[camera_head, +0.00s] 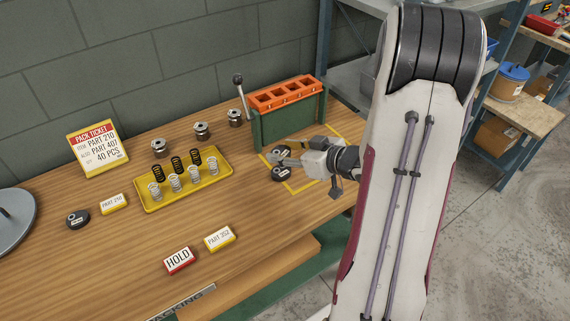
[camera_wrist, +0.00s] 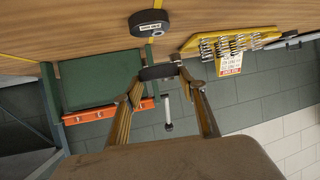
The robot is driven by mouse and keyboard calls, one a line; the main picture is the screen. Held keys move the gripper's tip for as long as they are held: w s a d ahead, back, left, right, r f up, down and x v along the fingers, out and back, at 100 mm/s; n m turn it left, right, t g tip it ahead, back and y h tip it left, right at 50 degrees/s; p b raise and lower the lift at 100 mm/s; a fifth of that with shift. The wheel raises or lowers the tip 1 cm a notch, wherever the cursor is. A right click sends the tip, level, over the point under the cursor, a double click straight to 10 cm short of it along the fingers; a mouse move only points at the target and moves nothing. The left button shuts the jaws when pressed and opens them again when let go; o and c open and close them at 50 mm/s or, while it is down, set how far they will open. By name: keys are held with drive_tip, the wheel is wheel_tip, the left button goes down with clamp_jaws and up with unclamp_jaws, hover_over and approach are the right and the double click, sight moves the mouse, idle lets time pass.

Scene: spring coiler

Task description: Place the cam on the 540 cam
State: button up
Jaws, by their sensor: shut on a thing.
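My gripper (camera_head: 281,156) is at the right side of the bench, in front of the green machine. It is shut on a dark cam (camera_wrist: 158,72), which sits between the two fingertips in the wrist view. Another black cam (camera_head: 281,174) with a pale label lies on the bench just below the gripper in the head view. It also shows in the wrist view (camera_wrist: 148,22), apart from the held cam. Its label is too small to read. A third dark cam (camera_head: 78,219) lies at the left of the bench.
A green machine (camera_head: 290,125) with an orange top stands behind my gripper, with a lever on its left. A yellow tray (camera_head: 150,207) of several springs lies left. HOLD (camera_head: 179,261), PART 352 (camera_head: 219,238) and PART 210 (camera_head: 113,204) cards lie around it. Yellow tape marks the bench near the gripper.

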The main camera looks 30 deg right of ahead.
sight(285, 172)
drive_tip(key=shift+f, duration=0.35)
drive_tip(key=shift+f, duration=0.1)
drive_tip(key=shift+f, duration=2)
drive_tip(key=shift+f, duration=0.15)
drive_tip(key=o, duration=1.5)
drive_tip(key=shift+s+d+r, duration=0.15)
drive_tip(key=shift+s+r, duration=0.25)
drive_tip(key=shift+v, duration=5.5)
